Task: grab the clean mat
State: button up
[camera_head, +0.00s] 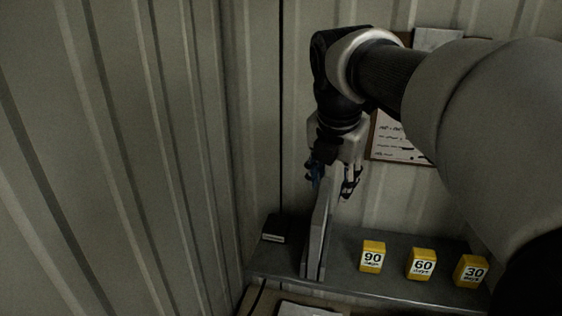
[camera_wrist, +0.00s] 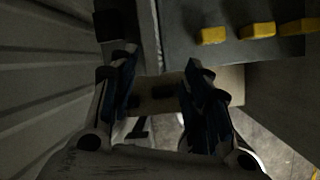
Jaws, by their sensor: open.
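Thin grey upright slabs (camera_head: 318,240) stand close together on the dark shelf, left of the yellow blocks; I cannot tell for sure which one is the clean mat. My gripper (camera_head: 332,180) is open and points down at their upper end, with one finger on each side of it in the head view. In the wrist view, my gripper (camera_wrist: 162,72) shows both fingers apart with no object clearly held. A narrow upright slab edge (camera_wrist: 151,40) shows just beyond the fingertips. Whether the fingers touch it cannot be seen.
Yellow blocks marked 90 (camera_head: 372,257), 60 (camera_head: 421,264) and 30 (camera_head: 470,271) stand on the shelf (camera_head: 345,275) to the right. A small black box (camera_head: 274,229) sits left of the slabs. Corrugated walls close in at left and behind. A clipboard (camera_head: 398,142) hangs behind my arm.

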notch_tip(320, 180, up, 4)
jog(key=w+n+p, duration=0.2)
jog(key=n, duration=0.1)
jog(key=n+b, duration=0.1)
jog(key=b, duration=0.1)
send_near(322, 199)
jog(key=x, duration=0.5)
jog(key=shift+s+d+f, duration=0.1)
jog(key=shift+d+f, duration=0.1)
jog(key=shift+d, duration=0.05)
jog(key=shift+w+a+b+x, duration=0.1)
jog(key=shift+a+b+x, duration=0.05)
jog(key=shift+x, duration=1.2)
jog(key=shift+w+a+b+x, duration=0.1)
jog(key=shift+w+b+x, duration=0.05)
jog(key=shift+x, duration=1.15)
jog(key=shift+s+r, duration=0.1)
jog(key=shift+f, duration=0.25)
grip_shut()
